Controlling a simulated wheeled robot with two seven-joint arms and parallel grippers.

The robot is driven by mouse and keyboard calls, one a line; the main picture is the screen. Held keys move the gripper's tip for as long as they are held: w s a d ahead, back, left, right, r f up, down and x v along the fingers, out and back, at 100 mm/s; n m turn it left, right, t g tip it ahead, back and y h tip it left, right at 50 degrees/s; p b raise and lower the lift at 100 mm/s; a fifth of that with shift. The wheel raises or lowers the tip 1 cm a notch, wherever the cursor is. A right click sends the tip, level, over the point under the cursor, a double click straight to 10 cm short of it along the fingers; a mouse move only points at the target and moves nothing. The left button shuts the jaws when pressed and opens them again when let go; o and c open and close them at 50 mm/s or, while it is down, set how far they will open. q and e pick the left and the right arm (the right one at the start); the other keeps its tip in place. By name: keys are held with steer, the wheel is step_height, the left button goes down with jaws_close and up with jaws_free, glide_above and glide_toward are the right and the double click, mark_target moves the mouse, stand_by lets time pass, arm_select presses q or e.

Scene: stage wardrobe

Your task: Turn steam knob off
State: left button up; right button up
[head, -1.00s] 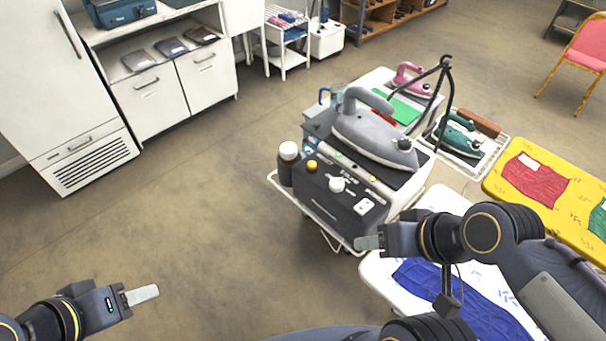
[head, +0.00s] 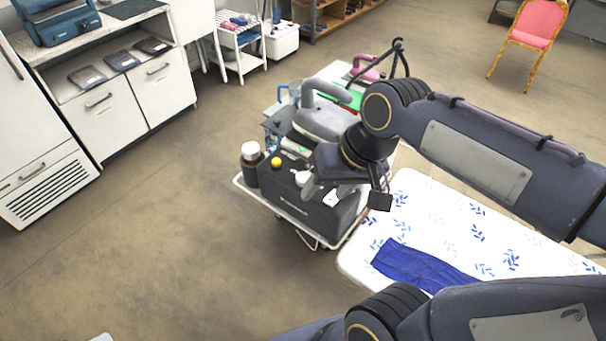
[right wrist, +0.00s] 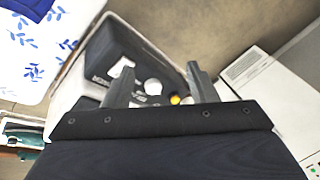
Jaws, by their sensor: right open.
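The steam station (head: 315,215) is a dark box with a grey iron (head: 325,122) on top. Its front panel carries a white round knob (head: 302,178), a yellow knob (head: 276,162) and a white switch (head: 331,197). My right gripper (head: 318,190) is over the panel, close to the white knob and partly covering the panel. In the right wrist view its two fingers are apart, with the white knob (right wrist: 153,87) seen between them; I cannot tell whether they touch it. Only a fingertip of my left gripper (head: 101,338) shows at the bottom edge.
A dark bottle with a white cap (head: 250,165) stands on the cart tray (head: 243,187) left of the station. A white ironing board (head: 430,215) with a blue cloth (head: 420,265) is at the right. The floor to the left is clear.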

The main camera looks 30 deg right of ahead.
mark_target(304, 176)
steer(key=w+m+g+h+b, duration=0.1)
steer(key=w, duration=0.3)
steer(key=w+d+m+g+b, duration=0.1)
steer(key=w, duration=0.2)
steer(key=w+d+m+g+h+b, duration=0.1)
steer(key=w, duration=0.3)
steer(key=shift+w+f+h, duration=0.3)
steer(key=shift+w+f, duration=0.05)
steer(key=shift+f, duration=0.05)
steer(key=shift+m, duration=0.3)
steer(key=shift+f, duration=3.8)
steer(key=c, duration=1)
